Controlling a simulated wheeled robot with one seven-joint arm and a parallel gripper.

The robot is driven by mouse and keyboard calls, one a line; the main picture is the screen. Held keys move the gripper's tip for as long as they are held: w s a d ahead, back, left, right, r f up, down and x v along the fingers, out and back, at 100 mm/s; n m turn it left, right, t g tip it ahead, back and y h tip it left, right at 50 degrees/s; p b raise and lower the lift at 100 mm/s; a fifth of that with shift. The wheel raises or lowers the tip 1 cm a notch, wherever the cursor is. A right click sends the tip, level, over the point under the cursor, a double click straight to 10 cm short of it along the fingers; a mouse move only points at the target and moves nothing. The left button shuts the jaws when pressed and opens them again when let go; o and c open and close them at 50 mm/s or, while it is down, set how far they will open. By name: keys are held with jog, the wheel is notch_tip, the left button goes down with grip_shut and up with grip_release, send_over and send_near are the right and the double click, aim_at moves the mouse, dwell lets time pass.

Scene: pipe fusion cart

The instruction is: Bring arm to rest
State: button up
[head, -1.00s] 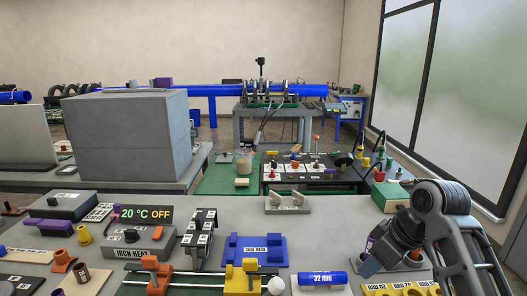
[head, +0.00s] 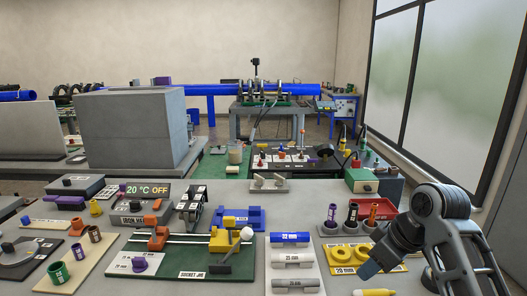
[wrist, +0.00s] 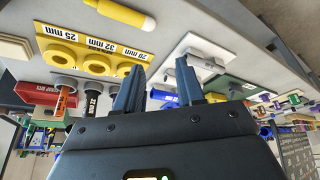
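My gripper (head: 366,272) is at the lower right in the head view, on my bent arm.
A white rack (head: 292,258) with a blue 32 mm pipe (head: 289,239) stands left of my gripper. Several cups (head: 352,216) and a red tray (head: 376,208) are behind it. A yellow marker-like piece (head: 374,292) lies at the front edge. The window wall is right.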

jog(key=s+a+f+m+t, duration=0.2)
jog(key=s+a+f, duration=0.2)
jog(key=s+f, duration=0.35)
jog(key=s+a+f+m+t, duration=0.3)
jog(key=s+a+f, duration=0.1)
jog(key=s+f, duration=0.35)
jog(key=s+d+r+m+t+h, duration=0.1)
jog(key=s+m+t, duration=0.15)
jog(key=s, duration=1.15)
jog(key=s+d+r+t+h, duration=0.1)
jog(key=s+d+r+t, duration=0.1)
jog(key=s+r, duration=0.5)
jog(key=s+d+r+t, duration=0.1)
jog(key=s+d+r, duration=0.2)
jog(key=s+r, duration=0.5)
jog(key=s, duration=0.2)
jog(key=shift+s+r+t+h, duration=0.25)
jog(key=shift+s+t+h, duration=0.05)
jog(key=shift+t+h, duration=0.1)
jog(key=shift+a, duration=0.1)
